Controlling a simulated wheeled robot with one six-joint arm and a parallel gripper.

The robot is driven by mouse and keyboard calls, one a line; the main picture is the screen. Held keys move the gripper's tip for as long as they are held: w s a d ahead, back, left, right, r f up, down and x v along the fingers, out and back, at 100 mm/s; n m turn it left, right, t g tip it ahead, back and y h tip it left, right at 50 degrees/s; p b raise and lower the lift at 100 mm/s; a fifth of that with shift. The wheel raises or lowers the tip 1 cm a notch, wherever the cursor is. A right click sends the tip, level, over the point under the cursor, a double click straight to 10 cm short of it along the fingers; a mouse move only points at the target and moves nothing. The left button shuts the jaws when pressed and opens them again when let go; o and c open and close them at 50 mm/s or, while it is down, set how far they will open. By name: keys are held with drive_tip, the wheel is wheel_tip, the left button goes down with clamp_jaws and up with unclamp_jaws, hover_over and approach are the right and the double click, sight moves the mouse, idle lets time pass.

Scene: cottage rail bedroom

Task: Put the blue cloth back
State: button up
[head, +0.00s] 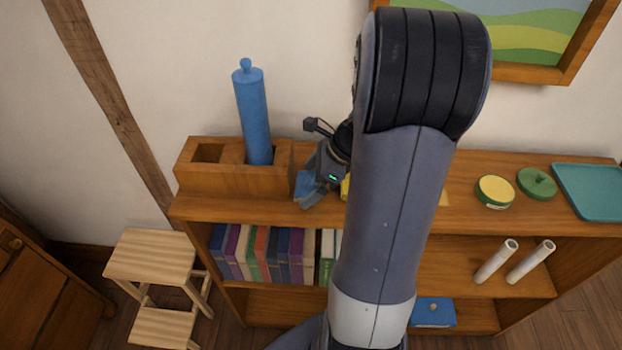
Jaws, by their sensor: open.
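A tall blue roll (253,115) with a small knob on top, which looks like the blue cloth, stands in the right part of a wooden holder (235,183) on top of the shelf unit. It leans slightly to the left, and its lower end is hidden inside. The holder's left square opening is empty. My gripper (305,192) is open just right of the holder, low over the shelf top and apart from the roll. A blue patch shows at its fingers; I cannot tell whether it is part of them.
My arm hides the middle of the shelf top (460,215). To its right are a yellow round tin (495,191), a green lid (537,183) and a teal tray (592,190). Books (265,254), two pale tubes (512,262) and a flat blue item (433,312) sit below. A step stool (152,257) stands left.

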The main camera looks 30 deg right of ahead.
drive_tip(key=v, duration=1.2)
drive_tip(key=shift+c, duration=0.3)
